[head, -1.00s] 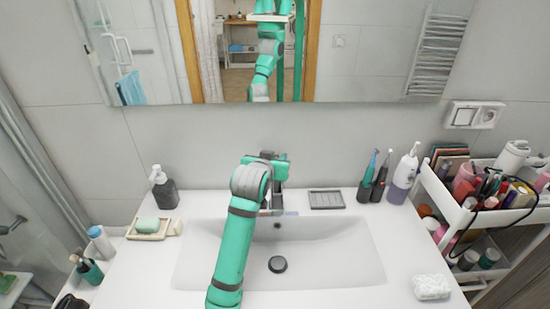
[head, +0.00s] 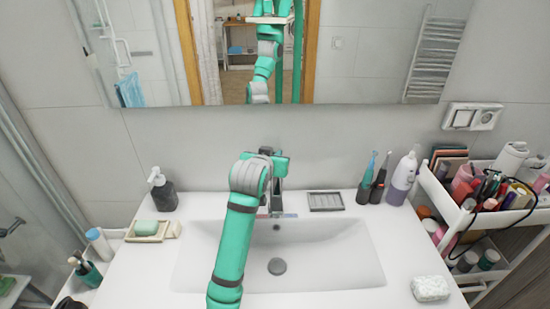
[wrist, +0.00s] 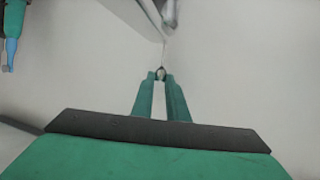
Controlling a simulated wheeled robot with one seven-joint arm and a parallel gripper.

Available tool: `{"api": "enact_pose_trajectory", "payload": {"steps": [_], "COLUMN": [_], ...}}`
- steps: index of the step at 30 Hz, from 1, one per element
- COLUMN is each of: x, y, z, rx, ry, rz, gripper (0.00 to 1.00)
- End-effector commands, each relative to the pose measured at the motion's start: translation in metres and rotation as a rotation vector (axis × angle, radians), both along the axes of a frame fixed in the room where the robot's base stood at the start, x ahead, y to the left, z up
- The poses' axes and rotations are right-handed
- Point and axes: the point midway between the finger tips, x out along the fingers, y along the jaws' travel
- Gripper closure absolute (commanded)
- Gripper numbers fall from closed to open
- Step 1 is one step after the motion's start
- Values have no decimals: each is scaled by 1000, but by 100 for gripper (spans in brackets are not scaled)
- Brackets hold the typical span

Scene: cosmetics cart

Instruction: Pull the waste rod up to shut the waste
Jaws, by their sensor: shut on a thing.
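The waste rod (wrist: 160,73) shows as a small pale knob between my fingertips in the wrist view. My gripper (wrist: 161,78) is shut on it. In the head view my gripper's teal body is above and behind the tap (head: 276,203); its fingertips and the rod are hidden there. The waste plug (head: 277,266) is a grey disc in the basin floor and looks flat in the drain. The white basin (head: 335,262) is empty.
A soap dispenser (head: 162,190) and soap dish (head: 147,229) stand left of the basin. A grey tray (head: 326,201), toothbrushes (head: 372,180) and a lotion bottle (head: 403,178) stand right. The mirror (head: 370,60) hangs above; a loaded cart (head: 470,220) is at the right.

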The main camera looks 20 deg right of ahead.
Motion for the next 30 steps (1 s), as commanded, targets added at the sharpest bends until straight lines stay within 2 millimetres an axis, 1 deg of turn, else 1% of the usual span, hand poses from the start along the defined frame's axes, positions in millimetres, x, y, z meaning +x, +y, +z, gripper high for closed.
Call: {"api": "enact_pose_trajectory", "payload": {"steps": [2, 3, 5, 14, 17, 20, 30], "x": [-3, -3, -3, -2, -6, -15, -65], "y": [-3, -3, -3, 0, 2, 8, 36], "z": [4, 4, 4, 3, 5, 9, 34], "rx": [-3, -4, -3, -2, -3, -3, -3], "ry": [-6, -7, -6, -6, -5, -5, -8], "rz": [-9, -9, -9, -4, -3, -3, -4], "gripper": [100, 82, 67, 67, 67, 67, 67]}}
